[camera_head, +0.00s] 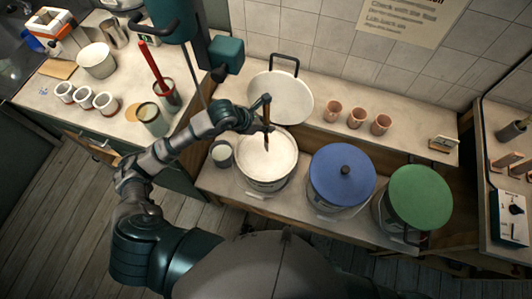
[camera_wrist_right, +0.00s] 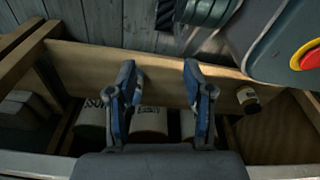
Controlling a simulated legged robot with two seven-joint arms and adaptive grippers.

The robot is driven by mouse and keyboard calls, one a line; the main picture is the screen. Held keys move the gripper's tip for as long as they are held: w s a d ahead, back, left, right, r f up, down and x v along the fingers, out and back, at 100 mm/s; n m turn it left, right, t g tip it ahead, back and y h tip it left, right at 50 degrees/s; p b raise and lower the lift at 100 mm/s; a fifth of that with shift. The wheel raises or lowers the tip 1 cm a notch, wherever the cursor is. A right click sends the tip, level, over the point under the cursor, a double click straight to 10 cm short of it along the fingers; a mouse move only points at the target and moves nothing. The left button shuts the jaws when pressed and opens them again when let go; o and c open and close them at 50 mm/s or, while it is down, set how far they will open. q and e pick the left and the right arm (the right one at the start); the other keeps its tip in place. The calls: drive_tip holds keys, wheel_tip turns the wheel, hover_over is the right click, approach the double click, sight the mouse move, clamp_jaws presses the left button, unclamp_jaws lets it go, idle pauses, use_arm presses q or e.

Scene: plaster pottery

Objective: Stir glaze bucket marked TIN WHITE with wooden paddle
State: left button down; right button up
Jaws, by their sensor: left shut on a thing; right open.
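An open bucket (camera_head: 266,176) of white glaze (camera_head: 257,157) stands on the bench in the head view. I cannot read any label on it. My left gripper (camera_head: 264,126) is shut on the wooden paddle (camera_head: 267,143), just above the far part of the glaze. The paddle is near upright, and its lower end meets or dips into the white surface. Its grip sticks up above the fingers. My right gripper (camera_wrist_right: 160,88) is open and empty in the right wrist view, and it does not show in the head view.
A blue-lidded bucket (camera_head: 342,174) and a green-lidded bucket (camera_head: 419,196) stand to the right. A white lid (camera_head: 281,98) lies behind the open bucket. A small cup (camera_head: 221,153) stands close on the left. Several containers (camera_wrist_right: 149,121) sit below a wooden board (camera_wrist_right: 160,62).

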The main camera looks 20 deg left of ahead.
sight(267, 113)
use_arm(q)
wheel_tip(267, 113, up, 7)
drive_tip(key=p, duration=0.4)
drive_tip(key=shift+r, duration=0.2)
use_arm(e)
drive_tip(key=s+d+f, duration=0.2)
drive_tip(key=s+f, duration=0.1)
drive_tip(key=s, duration=0.8)
drive_tip(key=shift+s+d+f+g, duration=0.15)
drive_tip(key=shift+d+f+g, duration=0.05)
drive_tip(key=shift+f+g, duration=0.1)
